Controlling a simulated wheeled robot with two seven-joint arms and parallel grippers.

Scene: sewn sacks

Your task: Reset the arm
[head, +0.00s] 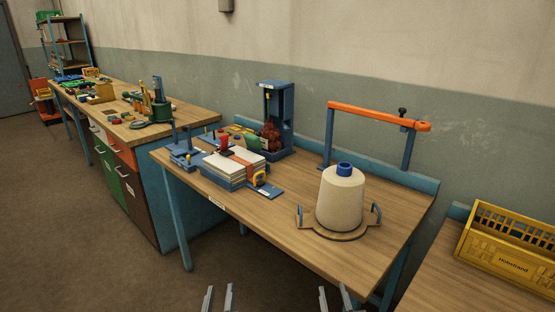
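My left gripper (217,299) shows at the bottom edge of the head view. Its two fingers are apart with nothing between them. My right gripper (335,299) is to its right at the same edge, with its fingers also apart and empty. Both are in front of the near edge of the wooden workbench (275,222), touching nothing that I can see. The arms behind the fingers are out of view.
On the workbench stand a cream thread cone (341,198) on a wooden base, a white stack (231,166), a blue stand (277,118) and an orange bar (378,115). A yellow crate (508,248) sits at right. A cluttered bench (185,117) stands at left. Floor (70,220) is clear at left.

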